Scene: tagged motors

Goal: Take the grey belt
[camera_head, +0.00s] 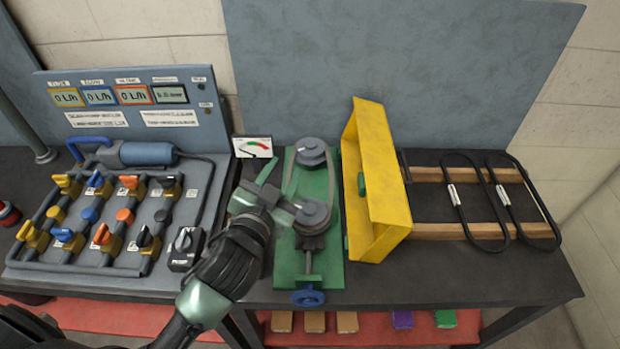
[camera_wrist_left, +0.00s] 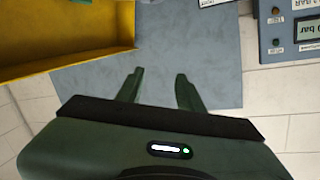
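My left gripper (camera_head: 279,192) is beside the belt's left side in the head view, in front of the plate's left edge. Its fingers are spread apart in the left wrist view (camera_wrist_left: 160,90), with nothing between them. Whether a finger touches the belt or pulley cannot be told. The belt is not seen in the left wrist view. My right gripper is in neither view.
A yellow hinged cover (camera_head: 377,180) stands open right of the plate. Two black belts (camera_head: 478,202) lie across wooden rails (camera_head: 440,231) farther right. A valve panel (camera_head: 110,225) fills the left. A small gauge card (camera_head: 252,147) stands behind my gripper. A blue handwheel (camera_head: 308,297) sits at the plate's front.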

